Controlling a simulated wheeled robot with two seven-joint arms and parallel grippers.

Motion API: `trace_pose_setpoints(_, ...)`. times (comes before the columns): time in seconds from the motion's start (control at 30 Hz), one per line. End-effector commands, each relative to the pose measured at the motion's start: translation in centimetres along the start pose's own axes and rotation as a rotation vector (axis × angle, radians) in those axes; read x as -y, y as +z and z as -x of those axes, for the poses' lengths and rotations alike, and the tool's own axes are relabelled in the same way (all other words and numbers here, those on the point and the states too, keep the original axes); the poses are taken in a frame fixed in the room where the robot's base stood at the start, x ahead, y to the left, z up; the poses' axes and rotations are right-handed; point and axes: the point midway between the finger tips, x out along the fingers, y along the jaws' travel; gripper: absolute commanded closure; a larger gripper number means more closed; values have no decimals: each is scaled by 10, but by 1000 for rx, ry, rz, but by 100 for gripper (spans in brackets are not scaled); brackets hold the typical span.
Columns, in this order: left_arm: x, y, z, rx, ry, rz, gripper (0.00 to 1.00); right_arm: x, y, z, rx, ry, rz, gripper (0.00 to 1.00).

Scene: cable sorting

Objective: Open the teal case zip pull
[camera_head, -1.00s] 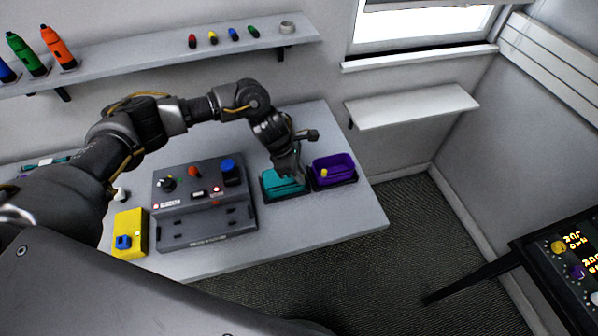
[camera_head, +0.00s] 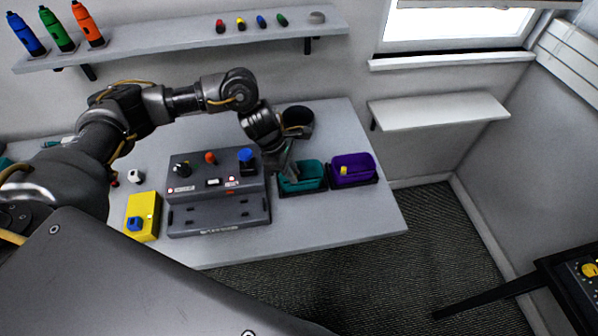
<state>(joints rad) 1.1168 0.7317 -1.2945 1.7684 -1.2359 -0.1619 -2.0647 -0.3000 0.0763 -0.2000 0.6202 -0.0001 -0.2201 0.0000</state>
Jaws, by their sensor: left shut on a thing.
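The teal case (camera_head: 312,178) sits near the right side of the table, just left of a purple case (camera_head: 362,168). Its teal walls and a darker inside show. My left gripper (camera_head: 285,174) reaches down from the left to the case's left end. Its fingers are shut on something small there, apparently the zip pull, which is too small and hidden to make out. The fingers and wrist cover part of the case's left edge. My right gripper is not in view.
A grey control box (camera_head: 218,205) with knobs stands just left of the teal case. A yellow box (camera_head: 143,222) with a blue button is further left. The table's front right corner (camera_head: 385,220) is clear. A shelf (camera_head: 180,42) with bottles runs along the wall.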

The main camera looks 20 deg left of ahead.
Motion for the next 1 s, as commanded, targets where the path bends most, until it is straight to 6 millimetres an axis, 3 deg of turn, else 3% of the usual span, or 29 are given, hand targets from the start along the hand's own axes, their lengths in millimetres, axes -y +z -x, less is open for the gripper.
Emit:
trace_pose_setpoints(0.13,0,0,0,0,-1,-1,100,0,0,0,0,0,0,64)
trace_pose_setpoints(0.17,0,1,0,0,-1,-1,82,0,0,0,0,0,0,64)
trace_pose_setpoints(0.3,0,0,0,0,-1,-1,64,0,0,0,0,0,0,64)
trace_pose_setpoints(0.67,0,0,4,1,0,-2,64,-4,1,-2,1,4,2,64)
trace_pose_setpoints(1.0,-1,0,64,2,4,-4,64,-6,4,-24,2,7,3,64)
